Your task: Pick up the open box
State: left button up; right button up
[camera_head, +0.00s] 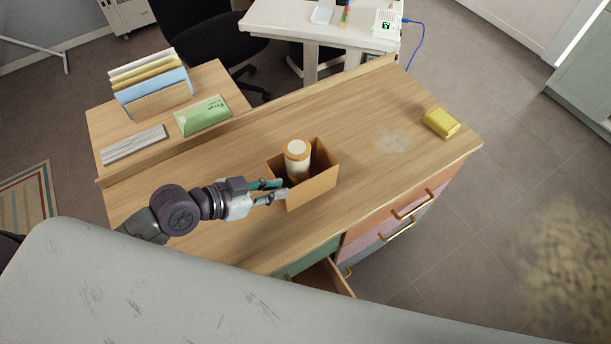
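The open box (316,188) is a small brown, open-topped box standing upright on the wooden desk. A white bottle or jar with a tan lid (297,160) stands inside it and rises above the rim. My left gripper (285,187) comes in from the left at the box's near left corner. Its two teal fingers are apart, with their tips at the rim. I cannot tell whether they touch the box or have a wall between them. My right gripper is not in view.
The desk (240,240) has a yellow block (440,123) at its right and a pale stain. A file holder (155,95), a green box (203,115) and a grey striped item (133,145) sit on the left section. A drawer (325,277) stands open below the front edge.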

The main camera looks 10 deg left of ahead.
aim_at(310, 180)
pick_arm(q)
jog(key=x, duration=0.4)
jog(key=shift+w+d, duration=0.2)
jog(key=shift+w, duration=0.05)
jog(key=shift+w+d+f+p, duration=0.3)
jog(key=shift+w+d+f, duration=0.05)
jog(key=shift+d, duration=0.05)
jog(key=shift+w+d+f, duration=0.1)
jog(key=shift+w+d, duration=0.15)
jog(key=p+x, duration=0.1)
jog(key=x, duration=0.2)
jog(key=shift+w+d, duration=0.2)
jog(key=shift+w, duration=0.15)
jog(key=shift+w+d+f, duration=0.2)
jog(key=shift+d+f, duration=0.05)
jog(key=shift+f, duration=0.05)
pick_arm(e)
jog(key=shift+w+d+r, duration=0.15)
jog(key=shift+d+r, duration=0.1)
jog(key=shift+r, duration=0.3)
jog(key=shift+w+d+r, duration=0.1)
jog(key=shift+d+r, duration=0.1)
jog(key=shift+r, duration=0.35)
pick_arm(q)
jog(key=shift+c, duration=0.2)
jog(key=shift+c, duration=1.2)
grip_shut()
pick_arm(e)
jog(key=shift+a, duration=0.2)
